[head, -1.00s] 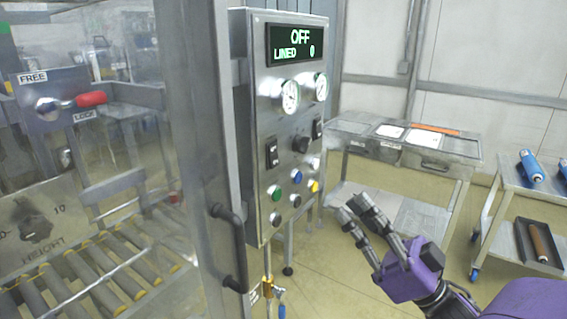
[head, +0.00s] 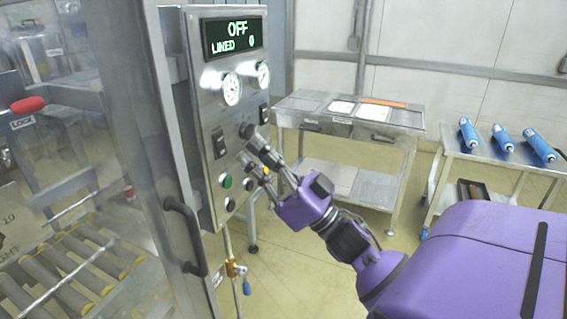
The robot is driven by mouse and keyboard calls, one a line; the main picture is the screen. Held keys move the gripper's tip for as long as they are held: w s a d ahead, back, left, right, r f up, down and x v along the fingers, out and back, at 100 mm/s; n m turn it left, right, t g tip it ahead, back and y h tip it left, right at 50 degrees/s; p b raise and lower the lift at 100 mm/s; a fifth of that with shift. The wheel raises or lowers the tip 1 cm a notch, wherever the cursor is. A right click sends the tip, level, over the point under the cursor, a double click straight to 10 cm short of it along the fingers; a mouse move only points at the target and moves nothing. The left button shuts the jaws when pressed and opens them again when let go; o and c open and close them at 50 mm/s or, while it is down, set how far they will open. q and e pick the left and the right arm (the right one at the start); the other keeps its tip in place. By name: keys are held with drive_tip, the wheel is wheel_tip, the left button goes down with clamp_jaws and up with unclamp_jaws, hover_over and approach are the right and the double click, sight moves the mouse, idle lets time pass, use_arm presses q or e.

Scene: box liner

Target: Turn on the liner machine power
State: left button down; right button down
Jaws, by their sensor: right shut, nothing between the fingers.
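The liner machine's control panel (head: 208,120) stands upright left of centre. Its display (head: 232,37) reads OFF and LINED 0. Below are two gauges, a black rocker switch (head: 219,142) on the left, another rocker switch (head: 264,114) on the right, and a black knob (head: 246,131) between them. A green button (head: 225,181) and a black button (head: 230,204) sit lower. My right gripper (head: 255,162) is shut and empty, its fingertips close to the panel just below the knob. It covers some of the lower buttons; contact cannot be told. My left gripper is out of view.
A machine door with a black handle (head: 187,236) is left of the panel, with rollers (head: 75,260) behind it. A metal table (head: 350,125) stands behind. A cart (head: 480,165) with several blue tubes is at right. A valve (head: 236,268) hangs below the panel.

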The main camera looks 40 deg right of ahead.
sight(221, 145)
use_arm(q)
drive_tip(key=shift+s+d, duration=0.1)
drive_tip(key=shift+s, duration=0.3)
use_arm(e)
drive_tip(key=shift+w+a+f, duration=0.2)
drive_tip(key=shift+w+a, duration=0.05)
drive_tip(key=shift+w, duration=0.35)
drive_tip(key=shift+w+a+f, duration=0.15)
drive_tip(key=shift+w+a, duration=0.1)
drive_tip(key=shift+w, duration=0.3)
